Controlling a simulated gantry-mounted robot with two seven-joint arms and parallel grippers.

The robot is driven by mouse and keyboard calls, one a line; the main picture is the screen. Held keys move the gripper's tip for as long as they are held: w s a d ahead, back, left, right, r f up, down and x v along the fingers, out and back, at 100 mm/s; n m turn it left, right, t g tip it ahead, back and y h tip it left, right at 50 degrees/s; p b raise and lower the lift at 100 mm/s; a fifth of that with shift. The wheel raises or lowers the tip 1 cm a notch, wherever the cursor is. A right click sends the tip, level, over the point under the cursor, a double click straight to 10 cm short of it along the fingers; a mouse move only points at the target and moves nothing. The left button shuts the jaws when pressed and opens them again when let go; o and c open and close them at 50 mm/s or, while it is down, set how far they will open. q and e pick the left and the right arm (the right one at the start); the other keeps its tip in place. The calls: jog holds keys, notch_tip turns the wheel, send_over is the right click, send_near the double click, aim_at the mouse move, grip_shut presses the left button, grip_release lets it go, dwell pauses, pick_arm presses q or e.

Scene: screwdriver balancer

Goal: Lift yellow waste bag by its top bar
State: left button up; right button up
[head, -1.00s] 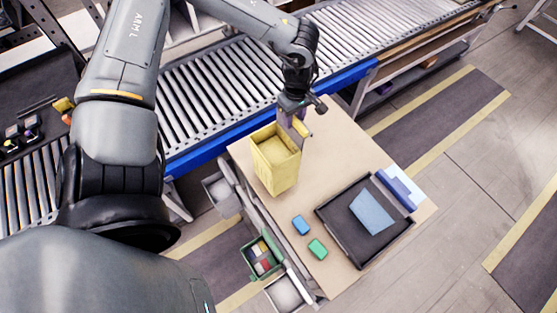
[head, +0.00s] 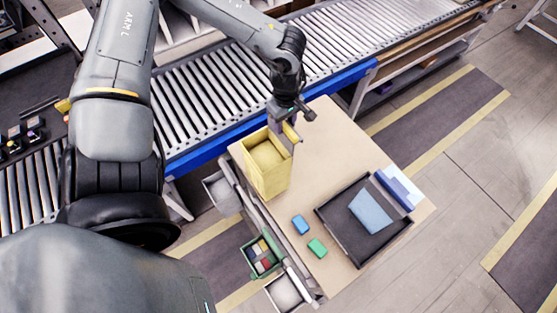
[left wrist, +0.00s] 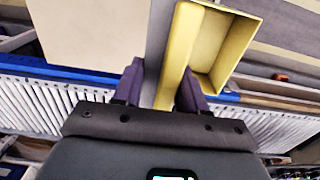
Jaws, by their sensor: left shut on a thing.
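The yellow waste bag (head: 270,178) is a tall, open-topped box shape at the left edge of the tan table. It stands upright, and I cannot tell whether its bottom touches the table. My left gripper (head: 284,124) is at the bag's upper right rim, shut on its top bar. In the left wrist view the yellow bar lies between the two purple fingers of the left gripper (left wrist: 160,88), with the open bag (left wrist: 222,45) to the right. My right gripper is not in view.
On the tan table (head: 325,140) are a black tray (head: 335,225) holding a blue item (head: 371,212), a blue block (head: 300,225) and a green block (head: 317,248). A roller conveyor (head: 225,95) runs behind. Small bins (head: 262,258) hang along the table's left side.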

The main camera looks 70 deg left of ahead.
pick_arm(q)
jog(key=shift+s+d+p, duration=0.25)
jog(key=shift+s+p, duration=0.2)
jog(key=shift+s, duration=0.8)
jog(key=s+d+r+p, duration=0.1)
jog(key=s+r+p, duration=0.4)
jog(key=p, duration=0.3)
jog(key=shift+s, duration=0.4)
jog(key=shift+s+d, duration=0.1)
